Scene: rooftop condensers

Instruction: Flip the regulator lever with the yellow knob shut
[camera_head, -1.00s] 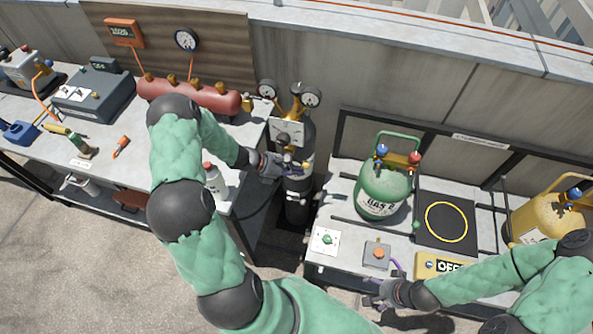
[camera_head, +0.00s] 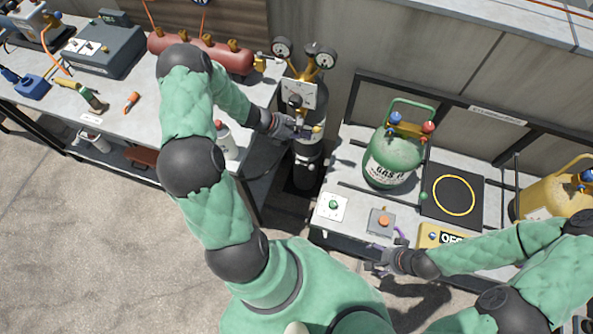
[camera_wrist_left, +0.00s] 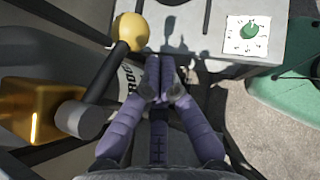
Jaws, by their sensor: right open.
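The regulator (camera_head: 299,92) has two round gauges and sits on top of a dark cylinder (camera_head: 308,150) between the two benches. In the left wrist view, its lever is a black rod (camera_wrist_left: 103,78) ending in a round yellow knob (camera_wrist_left: 131,30). The yellow knob also shows small in the head view (camera_head: 317,130). My left gripper (camera_head: 304,131) is at the regulator. In the left wrist view, its purple fingers (camera_wrist_left: 160,75) are together with nothing seen between them, just right of the knob and rod. Whether they touch the lever I cannot tell. My right gripper (camera_head: 372,258) is open and empty by the right bench's front edge.
A brass block (camera_wrist_left: 38,110) is left of the lever. The right bench holds a green gas cylinder (camera_head: 392,158), a white panel with a green knob (camera_head: 333,206) and an orange-button box (camera_head: 382,221). A white bottle (camera_head: 224,140) stands on the left bench near my left arm.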

